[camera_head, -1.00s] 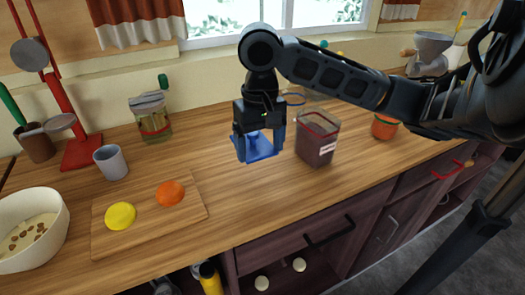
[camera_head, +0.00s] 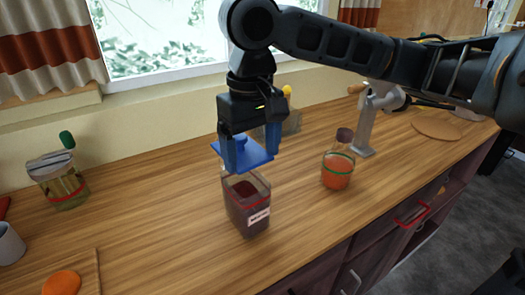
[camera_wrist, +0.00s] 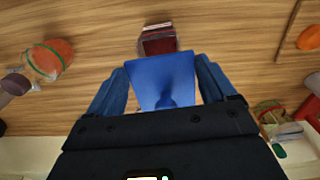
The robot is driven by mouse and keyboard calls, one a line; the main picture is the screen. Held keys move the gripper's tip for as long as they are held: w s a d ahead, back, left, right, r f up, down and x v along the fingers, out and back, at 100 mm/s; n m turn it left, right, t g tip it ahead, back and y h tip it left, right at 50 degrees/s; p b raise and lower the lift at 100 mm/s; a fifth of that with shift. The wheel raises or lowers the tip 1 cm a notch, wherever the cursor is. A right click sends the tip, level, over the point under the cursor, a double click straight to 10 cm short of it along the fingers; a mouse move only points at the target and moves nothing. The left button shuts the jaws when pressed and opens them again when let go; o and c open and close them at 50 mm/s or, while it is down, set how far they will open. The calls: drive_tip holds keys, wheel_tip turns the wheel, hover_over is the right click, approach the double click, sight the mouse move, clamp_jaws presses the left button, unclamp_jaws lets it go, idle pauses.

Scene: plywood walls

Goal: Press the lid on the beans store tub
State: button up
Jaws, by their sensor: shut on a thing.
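My gripper (camera_head: 251,150) is shut on a blue square lid (camera_head: 255,160), with a finger on each side of the lid's grip. The lid also fills the middle of the wrist view (camera_wrist: 163,78). The beans store tub (camera_head: 246,213) is a clear square tub with dark red contents and a white label, standing open on the counter. The lid is held just above the tub, tilted and apart from it as far as I can see. In the wrist view the tub (camera_wrist: 158,40) shows beyond the lid's far edge. The lid hides part of the tub's back rim.
A jar with orange contents and a green band (camera_head: 337,171) stands right of the tub. A grey grinder (camera_head: 372,115) is behind it. A jar with a red band (camera_head: 60,184) and an orange fruit (camera_head: 62,284) are at left. The counter left of the tub is clear.

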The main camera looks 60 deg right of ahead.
sight(254, 159)
drive_tip(key=shift+s+d, duration=0.1)
drive_tip(key=shift+d, duration=0.1)
wheel_tip(254, 159, down, 4)
drive_tip(key=b, duration=0.9)
drive_tip(key=shift+f, duration=0.2)
drive_tip(key=shift+f+p, duration=0.15)
drive_tip(key=shift+p, duration=0.45)
drive_tip(key=shift+f, duration=0.8)
drive_tip(key=shift+r+p, duration=0.1)
drive_tip(key=shift+p, duration=1.5)
drive_tip(key=shift+p, duration=2.25)
idle(1.2)
